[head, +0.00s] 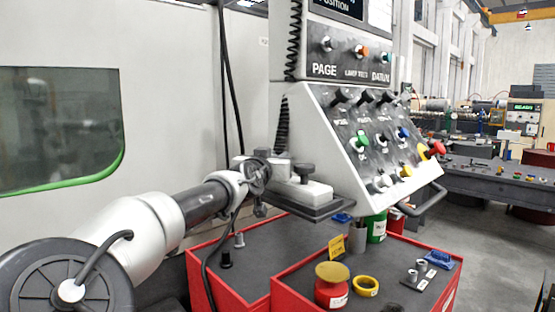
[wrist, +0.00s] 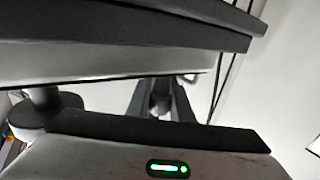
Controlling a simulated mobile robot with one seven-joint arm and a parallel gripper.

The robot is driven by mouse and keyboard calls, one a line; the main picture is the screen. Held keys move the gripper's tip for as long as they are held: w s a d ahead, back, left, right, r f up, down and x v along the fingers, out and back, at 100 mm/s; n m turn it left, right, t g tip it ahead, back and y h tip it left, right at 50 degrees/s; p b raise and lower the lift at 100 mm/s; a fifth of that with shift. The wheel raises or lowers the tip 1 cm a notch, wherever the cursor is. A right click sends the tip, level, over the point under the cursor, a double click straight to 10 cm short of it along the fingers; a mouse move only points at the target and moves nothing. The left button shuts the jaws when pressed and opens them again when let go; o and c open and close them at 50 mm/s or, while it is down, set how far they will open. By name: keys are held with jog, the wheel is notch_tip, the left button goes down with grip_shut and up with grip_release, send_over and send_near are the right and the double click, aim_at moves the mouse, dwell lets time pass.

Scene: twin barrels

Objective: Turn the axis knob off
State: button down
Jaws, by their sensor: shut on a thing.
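The control panel (head: 375,140) is a sloped grey and white box with several knobs and buttons. At its lower left, a white block (head: 312,191) with a black round knob (head: 304,170) on top sits over a dark plate (head: 310,206). My gripper (head: 260,178) is at the left end of this block. In the wrist view its dark fingers (wrist: 160,103) are close together, shut on a small part that I take to be the axis knob; it is mostly hidden and its setting cannot be read.
A large white machine wall (head: 165,90) is close on the left. Open floor (head: 445,240) lies to the right.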

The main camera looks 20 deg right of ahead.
jog(key=c, duration=1.6)
grip_release()
jog(key=shift+s+a, duration=0.25)
jog(key=shift+a, duration=0.05)
jog(key=v, duration=1.6)
jog(key=shift+s+a, duration=0.1)
jog(key=shift+s, duration=0.25)
jog(key=shift+o, duration=0.2)
